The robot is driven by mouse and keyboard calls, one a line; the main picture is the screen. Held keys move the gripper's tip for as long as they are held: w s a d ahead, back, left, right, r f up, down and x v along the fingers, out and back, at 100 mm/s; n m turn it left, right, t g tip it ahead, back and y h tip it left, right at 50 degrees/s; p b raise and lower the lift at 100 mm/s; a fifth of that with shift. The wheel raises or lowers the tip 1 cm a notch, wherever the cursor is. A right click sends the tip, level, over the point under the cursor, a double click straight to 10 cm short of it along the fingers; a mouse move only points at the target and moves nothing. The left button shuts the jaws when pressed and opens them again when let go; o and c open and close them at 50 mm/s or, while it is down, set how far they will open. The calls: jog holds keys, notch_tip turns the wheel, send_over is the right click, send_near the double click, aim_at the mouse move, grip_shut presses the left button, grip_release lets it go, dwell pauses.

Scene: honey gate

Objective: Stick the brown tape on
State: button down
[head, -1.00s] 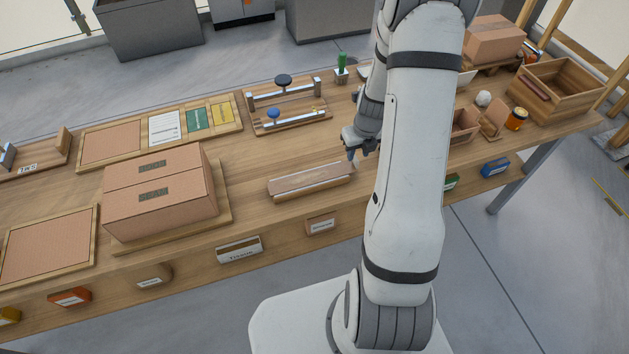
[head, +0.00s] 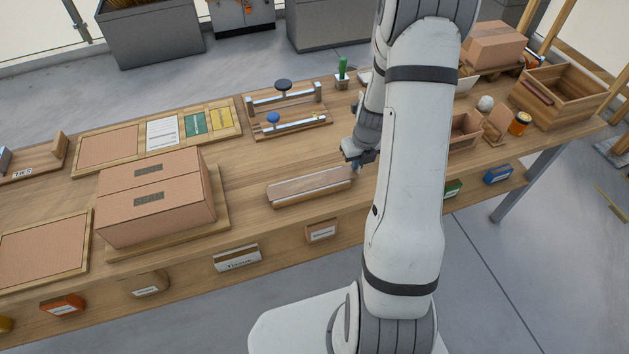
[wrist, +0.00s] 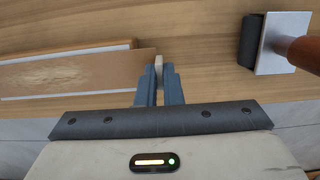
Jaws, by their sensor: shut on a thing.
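A brown strip (wrist: 85,72), which looks like the brown tape, lies along a narrow wooden holder with a pale edge in the wrist view. It has a lighter, streaky patch. In the head view the strip (head: 312,184) lies near the table's front edge. My gripper (wrist: 159,74) is at the strip's right end, its fingers shut on a small beige tab (wrist: 158,62) there. Whether the tab is part of the strip is unclear. In the head view my gripper (head: 357,160) is partly hidden by my arm. A closed cardboard box (head: 155,200) stands left on a wooden board, with dark printed labels on top.
A tool with a metal plate (wrist: 280,45) and brown handle (wrist: 303,52) stands right of my gripper. A wooden rack (head: 285,105) with metal bars and knobs is behind. Small wooden bins (head: 465,130) and an orange jar (head: 519,123) are right. Table between box and strip is clear.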

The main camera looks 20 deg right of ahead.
jog(key=shift+r+p, duration=3.75)
jog(key=shift+r, duration=0.3)
